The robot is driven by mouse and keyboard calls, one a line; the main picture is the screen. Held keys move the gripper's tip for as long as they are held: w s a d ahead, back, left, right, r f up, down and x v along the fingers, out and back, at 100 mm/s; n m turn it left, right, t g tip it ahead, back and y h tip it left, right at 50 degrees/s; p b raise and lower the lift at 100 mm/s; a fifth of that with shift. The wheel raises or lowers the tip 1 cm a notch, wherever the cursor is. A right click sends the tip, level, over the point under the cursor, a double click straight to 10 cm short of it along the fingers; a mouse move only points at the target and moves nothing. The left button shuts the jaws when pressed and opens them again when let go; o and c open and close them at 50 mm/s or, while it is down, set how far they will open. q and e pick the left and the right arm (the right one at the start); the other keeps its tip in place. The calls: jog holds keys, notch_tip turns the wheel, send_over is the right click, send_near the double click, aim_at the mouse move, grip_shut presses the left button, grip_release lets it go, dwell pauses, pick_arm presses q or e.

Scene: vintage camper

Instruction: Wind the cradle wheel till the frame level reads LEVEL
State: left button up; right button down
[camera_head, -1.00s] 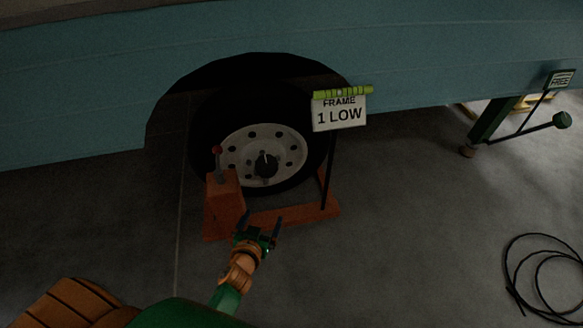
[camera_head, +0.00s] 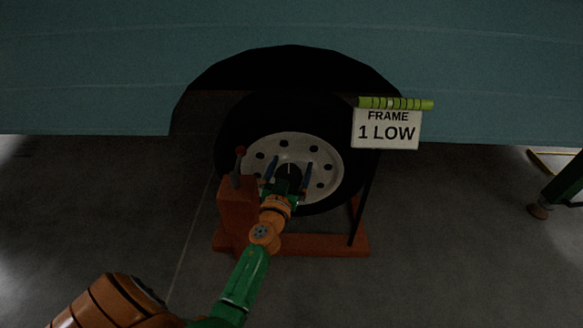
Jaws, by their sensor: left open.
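The frame level is a yellow-green vial (camera_head: 396,103) above a white sign (camera_head: 386,129) that reads "FRAME 1 LOW", right of the tyre. An orange-red cradle (camera_head: 318,244) stands on the floor around the foot of the trailer wheel (camera_head: 327,150), with a block at its left. A lever with a red knob (camera_head: 240,151) rises from that block. My left gripper (camera_head: 288,168) is open, its two fingers in front of the wheel's dark hub, one on each side of it in the picture. I cannot tell whether they touch it. My right gripper is not in view.
The blue-green camper side (camera_head: 290,28) spans the top, with a dark wheel arch over the tyre. A green stabiliser leg (camera_head: 566,184) stands at the right edge. The grey floor (camera_head: 450,250) right of the cradle is clear.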

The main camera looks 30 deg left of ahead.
aim_at(299, 177)
pick_arm(q)
jog(key=c, duration=1.1)
